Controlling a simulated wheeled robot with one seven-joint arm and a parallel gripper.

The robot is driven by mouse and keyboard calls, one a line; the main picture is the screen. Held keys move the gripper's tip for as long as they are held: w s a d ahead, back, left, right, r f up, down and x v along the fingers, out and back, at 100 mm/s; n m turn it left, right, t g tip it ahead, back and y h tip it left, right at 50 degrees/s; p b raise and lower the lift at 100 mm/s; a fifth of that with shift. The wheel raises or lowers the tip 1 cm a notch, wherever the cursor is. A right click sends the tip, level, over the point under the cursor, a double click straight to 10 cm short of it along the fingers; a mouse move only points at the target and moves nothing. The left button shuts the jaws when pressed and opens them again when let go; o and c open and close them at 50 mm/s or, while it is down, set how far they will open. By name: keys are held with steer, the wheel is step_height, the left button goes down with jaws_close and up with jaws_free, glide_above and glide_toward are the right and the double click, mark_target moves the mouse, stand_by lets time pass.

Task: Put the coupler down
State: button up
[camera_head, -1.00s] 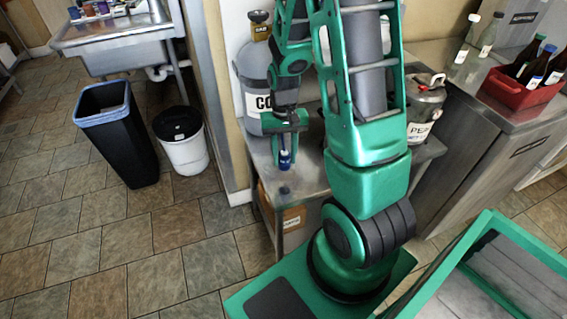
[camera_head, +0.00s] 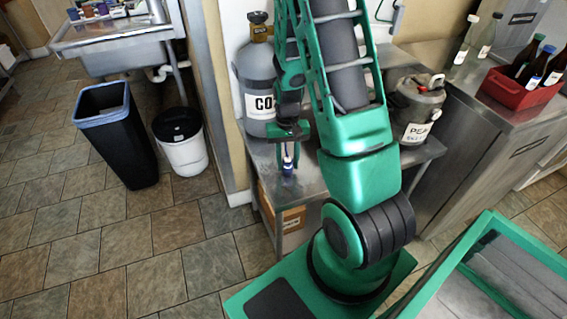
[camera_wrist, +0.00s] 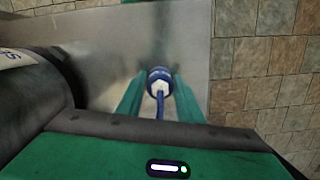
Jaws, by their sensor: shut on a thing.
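The coupler (camera_head: 288,165) is a small blue and white piece. It also shows in the wrist view (camera_wrist: 159,80), end-on, with a blue stem or hose running back toward me. My gripper (camera_head: 288,152) is shut on it, with green fingers on both sides in the wrist view (camera_wrist: 160,98). The gripper points down over the steel table (camera_head: 310,183), near its front left part. The coupler is at or just above the steel top; I cannot tell whether it touches.
A grey CO2 cylinder (camera_head: 256,80) stands at the left back of the steel table. A steel keg (camera_head: 419,105) with a label stands at the right. A cardboard box (camera_head: 288,217) is on the shelf below. The table's front middle is clear.

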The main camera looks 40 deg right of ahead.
steer(key=shift+f, duration=0.1)
steer(key=o, duration=1.2)
step_height(320, 180, up, 12)
steer(key=w, duration=0.1)
steer(key=shift+m+t, duration=0.3)
steer(key=shift+t, duration=0.2)
steer(key=s+r, duration=0.4)
steer(key=s, duration=0.3)
steer(key=s+a+r, duration=0.1)
steer(key=s+r, duration=0.4)
steer(key=s, duration=0.2)
steer(key=s+r, duration=0.5)
steer(key=s, duration=0.3)
steer(key=shift+a, duration=0.35)
